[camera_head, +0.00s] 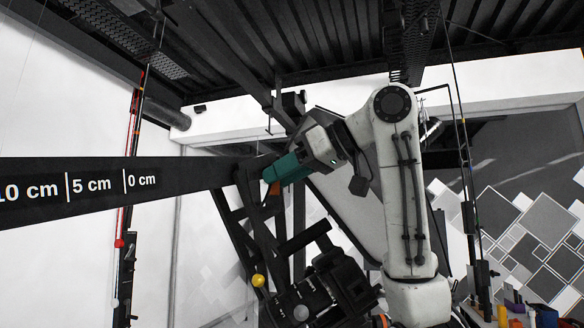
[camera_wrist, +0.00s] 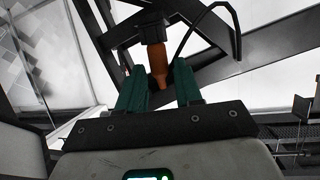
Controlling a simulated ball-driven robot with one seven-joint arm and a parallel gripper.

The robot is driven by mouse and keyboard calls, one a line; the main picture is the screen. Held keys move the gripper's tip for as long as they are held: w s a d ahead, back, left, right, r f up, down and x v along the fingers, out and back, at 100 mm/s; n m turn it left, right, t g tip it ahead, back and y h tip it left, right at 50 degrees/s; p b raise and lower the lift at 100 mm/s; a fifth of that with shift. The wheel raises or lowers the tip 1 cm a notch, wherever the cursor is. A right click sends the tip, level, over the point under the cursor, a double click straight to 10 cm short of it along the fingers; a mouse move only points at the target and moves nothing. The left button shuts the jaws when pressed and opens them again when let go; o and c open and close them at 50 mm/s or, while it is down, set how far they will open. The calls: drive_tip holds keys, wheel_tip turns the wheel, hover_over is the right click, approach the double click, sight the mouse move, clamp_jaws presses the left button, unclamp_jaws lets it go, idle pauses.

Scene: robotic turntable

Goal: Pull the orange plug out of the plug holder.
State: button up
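The orange plug (camera_wrist: 158,64) hangs from a dark plug holder (camera_wrist: 151,26) in the wrist view, with its narrow end toward me. My gripper (camera_wrist: 159,77) has its two teal fingers on either side of the plug's near end. Gaps show between the plug and both fingers, so the gripper looks open. In the head view my gripper (camera_head: 280,169) reaches left to the dark frame, and a bit of the orange plug (camera_head: 268,174) shows at its fingertips. The fingers hide most of the plug there.
A black beam marked in centimetres (camera_head: 110,184) extends left from the dark frame. Dark struts (camera_head: 250,235) stand below the gripper, with a black machine part (camera_head: 330,285) close by. A black cable (camera_wrist: 212,8) loops right of the holder.

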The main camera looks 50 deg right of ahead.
clamp_jaws()
drive_tip(key=shift+r, duration=0.2)
drive_tip(key=shift+r+p, duration=1.85)
drive_tip(key=shift+r, duration=0.05)
